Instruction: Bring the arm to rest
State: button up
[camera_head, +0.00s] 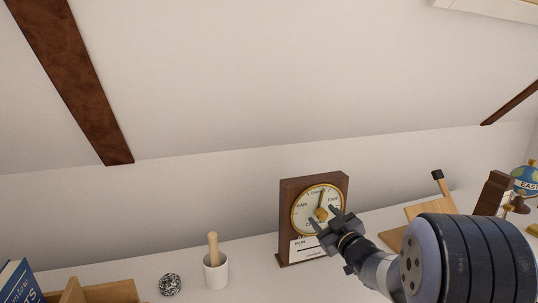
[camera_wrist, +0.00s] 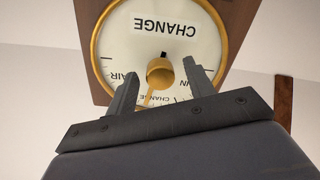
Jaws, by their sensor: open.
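My gripper (camera_head: 324,222) is at the end of my arm, in front of the dial of a wooden barometer (camera_head: 286,222) on the desk. In the wrist view my two fingers (camera_wrist: 163,82) are apart, with the brass knob (camera_wrist: 160,73) of the dial showing between them. I cannot tell whether either finger touches the knob. The dial (camera_wrist: 125,50) has a brass rim and appears upside down in the wrist view, with CHANGE readable. My gripper hides part of the dial's lower right in the head view.
A white mortar with a wooden pestle (camera_head: 215,270) and a speckled ball (camera_head: 170,285) stand left of the barometer. Blue books (camera_head: 18,283) and a wooden holder (camera_head: 110,291) are far left. A wooden stand (camera_head: 415,212) and a small globe (camera_head: 526,180) are right. A sloped wall rises behind.

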jog(key=m+p, duration=0.6)
jog(key=p, duration=0.2)
jog(key=shift+r+p, duration=0.2)
jog(key=shift+p, duration=0.1)
jog(key=shift+s+d+f, duration=0.1)
jog(key=shift+s+f, duration=0.05)
jog(key=shift+s, duration=0.05)
jog(key=b+v, duration=0.2)
jog(key=v, duration=0.8)
jog(key=shift+s, duration=0.15)
jog(key=shift+f, duration=0.15)
